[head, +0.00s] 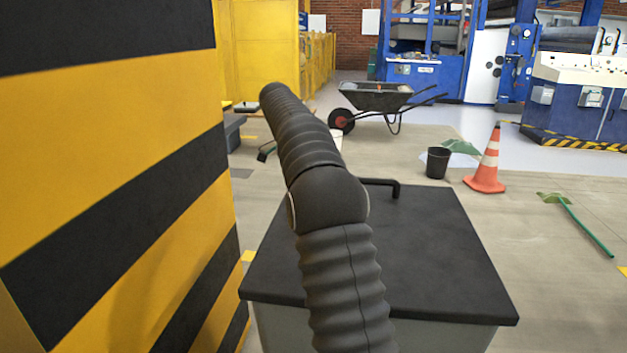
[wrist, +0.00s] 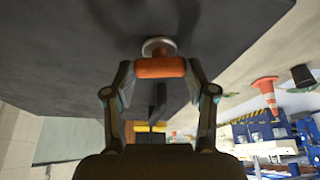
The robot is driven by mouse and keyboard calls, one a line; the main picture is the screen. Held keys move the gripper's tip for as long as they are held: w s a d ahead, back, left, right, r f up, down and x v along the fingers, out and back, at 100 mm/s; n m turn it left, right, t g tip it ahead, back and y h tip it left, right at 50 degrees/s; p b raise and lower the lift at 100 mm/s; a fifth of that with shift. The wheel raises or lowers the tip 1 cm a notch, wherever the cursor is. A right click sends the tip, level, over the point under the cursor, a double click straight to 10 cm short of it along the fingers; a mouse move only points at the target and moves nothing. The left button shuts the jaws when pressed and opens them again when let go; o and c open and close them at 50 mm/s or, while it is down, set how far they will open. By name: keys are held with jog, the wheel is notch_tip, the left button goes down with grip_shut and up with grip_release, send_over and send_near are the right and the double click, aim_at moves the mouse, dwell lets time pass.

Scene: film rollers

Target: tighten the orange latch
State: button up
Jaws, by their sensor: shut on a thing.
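The orange latch (wrist: 160,68) shows in the upper middle of the wrist view, a short orange bar in front of a round pale metal mount (wrist: 158,46) on a dark surface (wrist: 60,52). My gripper (wrist: 159,70) has one finger at each end of the bar and is shut on it. In the head view my dark ribbed arm reaches forward over the black-topped cabinet (head: 440,255); my gripper and the latch do not show there.
A yellow and black striped block (head: 110,150) stands close on the left. A black handle (head: 397,188) rises from the cabinet's far edge. Beyond are a wheelbarrow (head: 375,97), a black bucket (head: 437,163) and an orange cone (head: 488,165).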

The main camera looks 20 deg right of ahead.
jog(key=shift+m+g, duration=0.3)
jog(key=shift+m, duration=0.6)
jog(key=o, duration=1.2)
jog(key=shift+c, duration=0.2)
